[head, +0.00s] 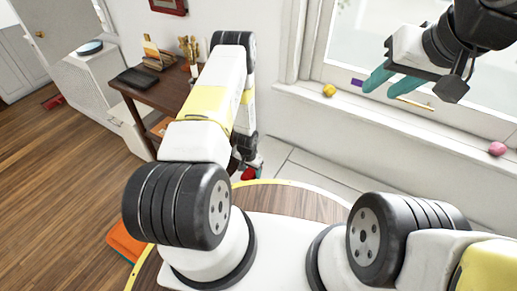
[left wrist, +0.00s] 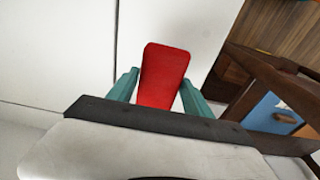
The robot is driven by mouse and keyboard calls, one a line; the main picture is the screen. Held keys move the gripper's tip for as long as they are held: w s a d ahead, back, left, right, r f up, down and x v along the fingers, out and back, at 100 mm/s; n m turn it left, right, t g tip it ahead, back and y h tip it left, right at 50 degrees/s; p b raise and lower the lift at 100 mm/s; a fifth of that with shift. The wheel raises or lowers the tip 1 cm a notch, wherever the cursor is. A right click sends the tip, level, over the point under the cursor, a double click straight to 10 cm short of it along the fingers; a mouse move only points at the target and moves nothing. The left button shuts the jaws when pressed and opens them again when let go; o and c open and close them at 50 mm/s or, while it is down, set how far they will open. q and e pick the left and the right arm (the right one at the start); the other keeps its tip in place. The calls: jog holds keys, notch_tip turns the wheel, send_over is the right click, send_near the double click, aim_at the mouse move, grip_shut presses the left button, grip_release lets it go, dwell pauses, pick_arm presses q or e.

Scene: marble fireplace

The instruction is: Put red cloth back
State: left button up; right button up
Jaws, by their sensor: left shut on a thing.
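The red cloth (left wrist: 163,75) shows in the left wrist view as a flat red piece between the two teal fingers of my left gripper (left wrist: 160,85). My left gripper is shut on it. In the head view my left gripper (head: 249,172) is low beyond my left arm, by the table and the white wall, and only a small bit of red shows there. My right gripper (head: 382,91) is up at the right in front of the window, with its teal fingers apart and nothing between them.
A dark wooden table (head: 150,100) stands left of my left arm, holding a black item (head: 137,78) and bottles. The window sill (head: 400,112) carries a yellow object (head: 328,90) and a pink object (head: 497,149). Open wood floor (head: 60,180) lies at the left.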

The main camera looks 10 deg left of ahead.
aim_at(252, 173)
pick_arm(q)
jog(key=shift+w+f, duration=0.1)
jog(key=shift+w, duration=0.6)
jog(key=shift+w+f, duration=0.15)
jog(key=shift+f, duration=0.75)
jog(key=shift+w+f, duration=0.1)
jog(key=shift+f, duration=0.75)
jog(key=shift+f, duration=0.15)
jog(key=o, duration=1.2)
